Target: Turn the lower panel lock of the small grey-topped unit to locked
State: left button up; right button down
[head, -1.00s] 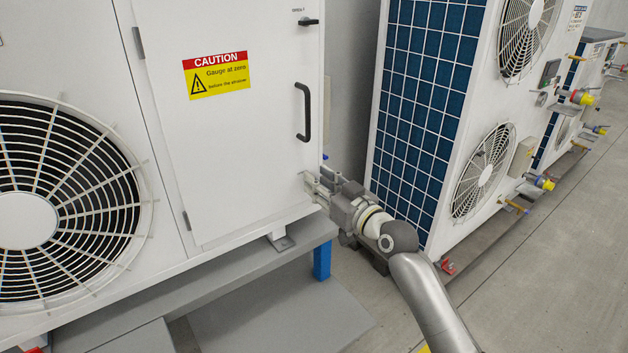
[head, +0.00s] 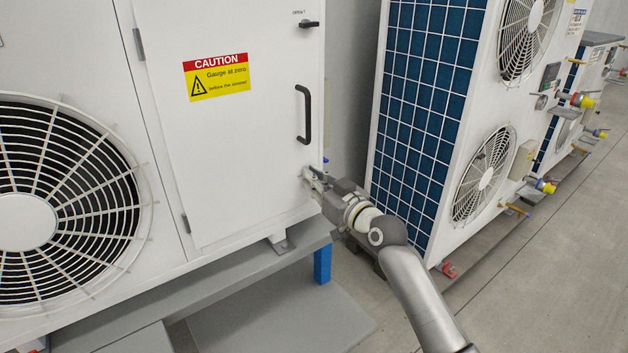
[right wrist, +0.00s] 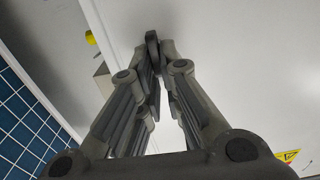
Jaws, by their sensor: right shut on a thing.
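The white unit in front has a closed panel door (head: 225,150) with a yellow caution label; its top is out of view. The upper panel lock (head: 310,23) is a small dark lever, lying roughly level. My right gripper (head: 311,177) is at the door's lower right corner. In the right wrist view its fingertips (right wrist: 153,48) are shut on a dark lever, the lower panel lock (right wrist: 152,38). The fingers hide this lock in the head view, so its setting cannot be read. My left gripper is not in view.
A black door handle (head: 303,114) stands above my right gripper. A large fan grille (head: 70,200) is at left. A white unit with a blue grid side (head: 425,100) stands close on the right. A grey-topped unit (head: 600,38) is farther back. Floor is clear at lower right.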

pick_arm(q)
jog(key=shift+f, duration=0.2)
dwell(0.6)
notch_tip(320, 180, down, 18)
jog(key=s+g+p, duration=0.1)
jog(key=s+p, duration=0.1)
jog(key=p, duration=0.3)
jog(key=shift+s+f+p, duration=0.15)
jog(key=shift+p, duration=0.15)
pick_arm(e)
jog(key=shift+w+d+f+m, duration=0.2)
jog(key=shift+d+f+m, duration=0.1)
jog(key=shift+m, duration=2.65)
jog(key=shift+w+d+f+m, duration=0.2)
jog(key=shift+f+m, duration=0.1)
jog(key=shift+m, duration=2.7)
jog(key=shift+w+d+f+m, duration=0.15)
jog(key=shift+d+f+m, duration=0.15)
jog(key=shift+m, duration=2.65)
jog(key=c, duration=1.6)
grip_release()
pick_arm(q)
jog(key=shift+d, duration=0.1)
